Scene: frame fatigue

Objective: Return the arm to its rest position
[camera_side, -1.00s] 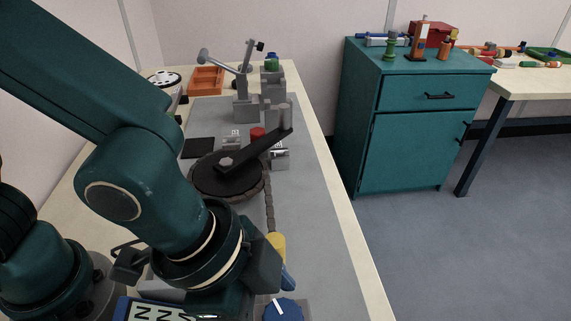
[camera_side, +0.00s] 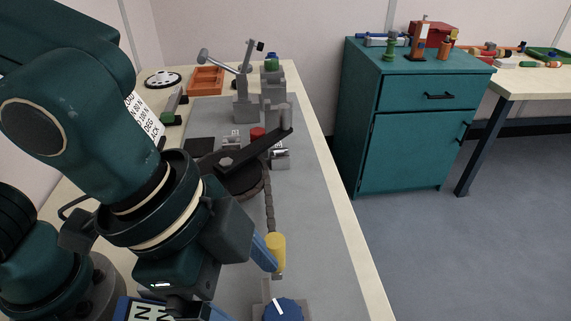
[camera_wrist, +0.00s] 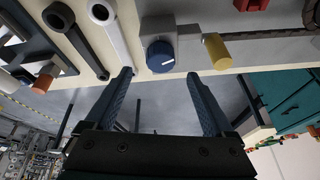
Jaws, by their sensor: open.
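My gripper (camera_wrist: 160,75) is open and empty in the wrist view, with its two blue fingers well apart. Between and beyond the fingertips lie the bench's edge and a blue knob (camera_wrist: 160,56). In the side view my arm reaches over the left front of the bench. One blue finger shows near the yellow handle (camera_side: 275,251); whether they touch cannot be told from there. In the wrist view the yellow handle (camera_wrist: 216,51) stands apart from the fingers.
A dark lever (camera_side: 255,150) lies over a round dark disc (camera_side: 240,182), partly hidden by my arm. The blue knob (camera_side: 283,311) sits at the front. Wrenches (camera_wrist: 115,25) show in the wrist view. A teal cabinet (camera_side: 410,140) stands right of the bench, with clear floor between.

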